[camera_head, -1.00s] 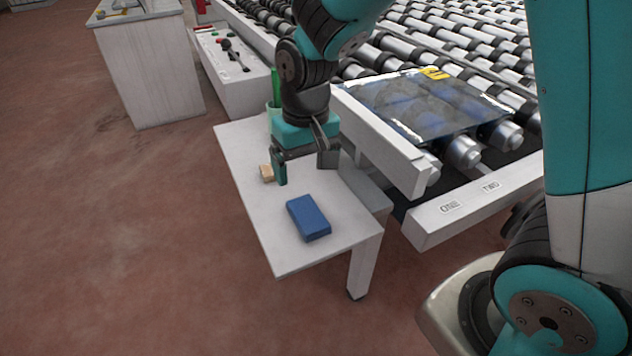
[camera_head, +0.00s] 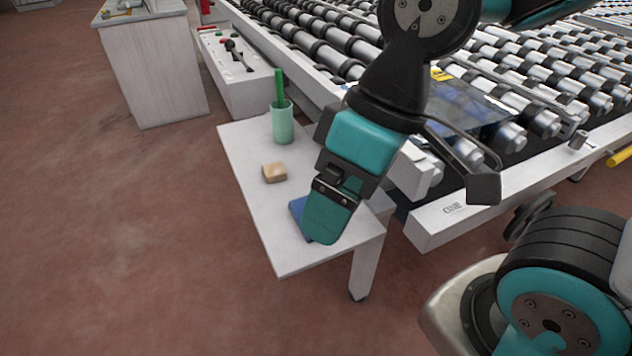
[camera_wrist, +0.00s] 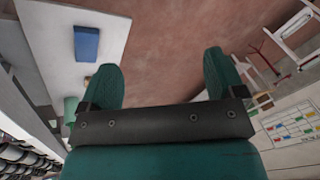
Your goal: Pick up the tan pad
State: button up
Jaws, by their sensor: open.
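The tan pad (camera_head: 274,173) is a small block lying on the white side table (camera_head: 252,205), left of my gripper in the head view. In the wrist view a small tan bit of it (camera_wrist: 87,79) shows beside the left finger, which partly hides it. My gripper (camera_head: 328,222) is tilted, above the table's front right part and apart from the pad. In the wrist view its two teal fingers are spread wide with nothing between them (camera_wrist: 161,68).
A blue block (camera_head: 299,207) lies on the table, mostly hidden behind my gripper in the head view. A green cup (camera_head: 282,124) with a green stick stands at the table's back. The roller conveyor (camera_head: 480,75) borders the table on the right. Open floor lies left.

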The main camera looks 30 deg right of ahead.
aim_at(275, 172)
jog(key=u, duration=2.05)
jog(key=i, duration=1.7)
jog(key=z, duration=3.9)
jog(key=i, duration=0.5)
jog(key=u, duration=0.1)
